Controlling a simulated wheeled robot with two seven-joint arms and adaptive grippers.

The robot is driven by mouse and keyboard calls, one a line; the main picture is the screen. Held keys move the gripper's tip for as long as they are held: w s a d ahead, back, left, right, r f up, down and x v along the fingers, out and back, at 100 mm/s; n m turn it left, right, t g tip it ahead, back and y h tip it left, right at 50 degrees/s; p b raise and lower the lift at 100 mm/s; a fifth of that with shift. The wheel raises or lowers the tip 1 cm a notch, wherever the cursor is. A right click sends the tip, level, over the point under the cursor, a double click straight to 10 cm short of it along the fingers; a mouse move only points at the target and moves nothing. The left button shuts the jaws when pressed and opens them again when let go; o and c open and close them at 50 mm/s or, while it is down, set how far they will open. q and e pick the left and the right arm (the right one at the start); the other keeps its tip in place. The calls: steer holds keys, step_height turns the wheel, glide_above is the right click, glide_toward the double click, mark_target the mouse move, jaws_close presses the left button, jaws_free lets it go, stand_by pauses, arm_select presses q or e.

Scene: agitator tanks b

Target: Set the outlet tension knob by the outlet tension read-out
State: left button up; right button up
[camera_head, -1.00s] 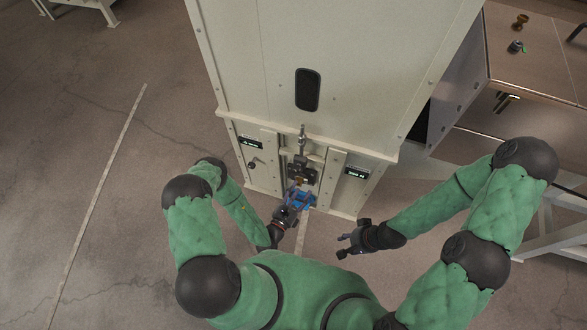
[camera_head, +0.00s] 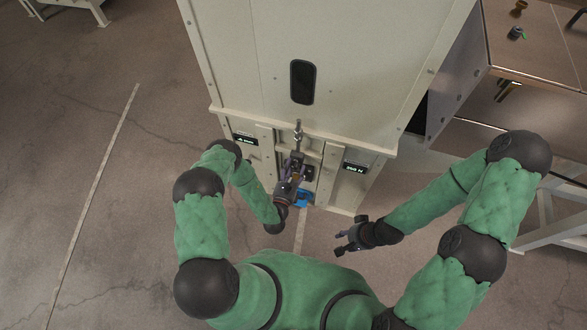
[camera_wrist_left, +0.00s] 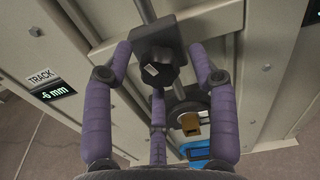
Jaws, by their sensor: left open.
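A dark lobed knob (camera_wrist_left: 160,72) sits on a block on a vertical metal rod, in the left wrist view. I cannot read a label on it. My left gripper (camera_head: 293,163) is open, with its purple fingers around the knob, apart or barely touching; I cannot tell which. It also shows in the left wrist view (camera_wrist_left: 161,55). A green-lit read-out (camera_head: 354,168) on the machine's right panel ends in N; its digits are too small to read surely. The left read-out (camera_wrist_left: 55,92) says TRACK, -6 mm. My right gripper (camera_head: 349,240) is open and empty, away from the machine.
The pale machine cabinet (camera_head: 335,55) stands ahead, with a dark oval window. A blue part (camera_head: 304,198) and a brass-coloured piece (camera_wrist_left: 190,124) lie below the knob. A table (camera_head: 540,50) with small items stands at the right.

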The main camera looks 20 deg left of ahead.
arm_select(q)
steer(key=shift+w, duration=0.3)
steer(key=c, duration=1.1)
steer(key=shift+c, duration=0.2)
steer(key=shift+m, duration=0.3)
